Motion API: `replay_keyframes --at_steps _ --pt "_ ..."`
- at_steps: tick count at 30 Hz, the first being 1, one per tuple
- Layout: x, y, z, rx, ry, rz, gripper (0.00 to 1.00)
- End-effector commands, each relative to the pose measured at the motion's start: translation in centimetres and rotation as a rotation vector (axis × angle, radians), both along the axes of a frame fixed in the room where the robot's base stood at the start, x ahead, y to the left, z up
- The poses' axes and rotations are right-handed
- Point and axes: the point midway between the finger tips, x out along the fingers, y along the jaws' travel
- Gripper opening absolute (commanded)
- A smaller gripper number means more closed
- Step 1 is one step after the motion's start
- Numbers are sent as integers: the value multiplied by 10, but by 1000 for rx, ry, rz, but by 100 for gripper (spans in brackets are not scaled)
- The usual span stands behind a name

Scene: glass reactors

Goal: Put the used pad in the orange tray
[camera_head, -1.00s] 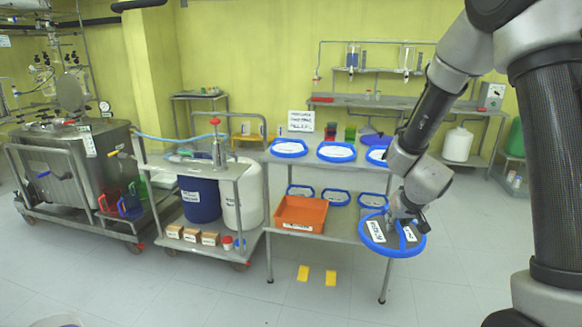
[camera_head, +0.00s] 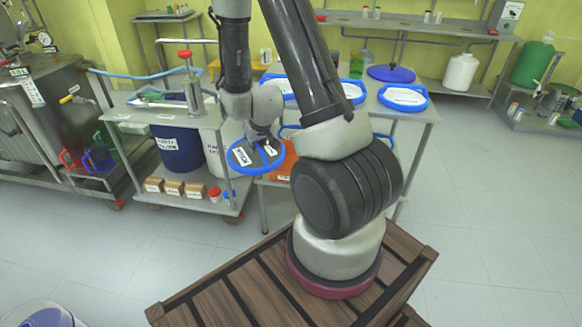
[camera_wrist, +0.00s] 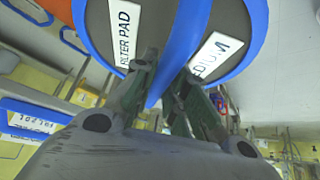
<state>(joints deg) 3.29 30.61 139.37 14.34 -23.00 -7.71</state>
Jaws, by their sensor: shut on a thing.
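The used pad (camera_head: 257,161) is a grey disc with a blue rim, a blue crossbar and white labels. In the wrist view the pad (camera_wrist: 205,25) shows "FILTER PAD" and "MEDIUM" on its labels. My gripper (camera_wrist: 165,88) is shut on the blue crossbar. In the head view my gripper (camera_head: 262,138) is above the pad, which hangs in the air, slightly tilted. The orange tray (camera_head: 287,163) is behind and right of the pad, on the table's lower shelf. The pad and my arm hide most of it, so its inside cannot be seen.
White pads with blue rims lie on the table top, one at the right end (camera_head: 404,97). A steel cart (camera_head: 180,108) with a blue drum (camera_head: 178,147) and small boxes (camera_head: 173,188) stands left of the pad. Floor is clear at the right.

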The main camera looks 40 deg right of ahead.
Motion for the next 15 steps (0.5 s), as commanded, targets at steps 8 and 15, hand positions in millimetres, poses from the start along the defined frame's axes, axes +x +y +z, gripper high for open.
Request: replay_keyframes --at_steps 8,15 --pt "-77 -131 -108 27 6 -156 0" --pt "-117 -193 -172 31 -7 -215 0"
